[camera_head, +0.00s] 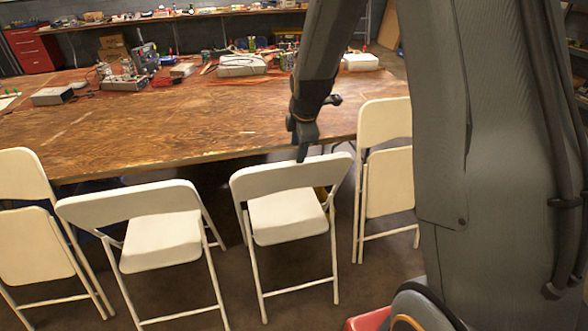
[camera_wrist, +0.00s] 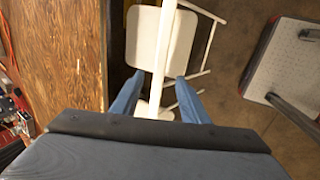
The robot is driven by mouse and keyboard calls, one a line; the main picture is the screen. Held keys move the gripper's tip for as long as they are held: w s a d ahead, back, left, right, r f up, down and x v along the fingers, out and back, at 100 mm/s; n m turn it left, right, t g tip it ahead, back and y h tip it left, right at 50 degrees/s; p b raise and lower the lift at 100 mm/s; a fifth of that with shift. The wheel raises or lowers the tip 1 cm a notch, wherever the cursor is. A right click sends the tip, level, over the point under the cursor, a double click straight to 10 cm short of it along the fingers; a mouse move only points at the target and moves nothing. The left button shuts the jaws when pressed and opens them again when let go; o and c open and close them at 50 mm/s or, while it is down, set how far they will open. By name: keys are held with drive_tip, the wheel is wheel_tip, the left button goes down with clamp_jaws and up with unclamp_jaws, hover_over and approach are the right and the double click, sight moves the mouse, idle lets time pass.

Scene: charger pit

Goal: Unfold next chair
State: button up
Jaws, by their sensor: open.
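Several white folding chairs stand in a row along the table. The third from the left (camera_head: 287,218) is unfolded, its seat out flat. My gripper (camera_head: 303,155) is at the top edge of its backrest (camera_head: 270,178). In the wrist view my gripper (camera_wrist: 159,79) is open, blue fingers on either side of the thin backrest edge (camera_wrist: 160,60); I cannot tell if they touch it. The chair's seat (camera_wrist: 183,40) shows beyond. The second chair (camera_head: 160,238) is also unfolded. The far-left chair (camera_head: 35,245) and the right chair (camera_head: 388,180) look folded, seats nearly upright.
A long wooden table (camera_head: 180,135) runs behind the chairs, with boxes and tools at its back. Its edge (camera_wrist: 60,50) is left of the chair in the wrist view. My base is at the right there. Brown floor lies between the chairs and me.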

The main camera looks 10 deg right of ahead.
sight(295, 162)
drive_tip(key=b+x, duration=0.6)
drive_tip(key=x, duration=0.5)
drive_tip(key=shift+f, duration=0.1)
clamp_jaws()
idle(1.0)
unclamp_jaws()
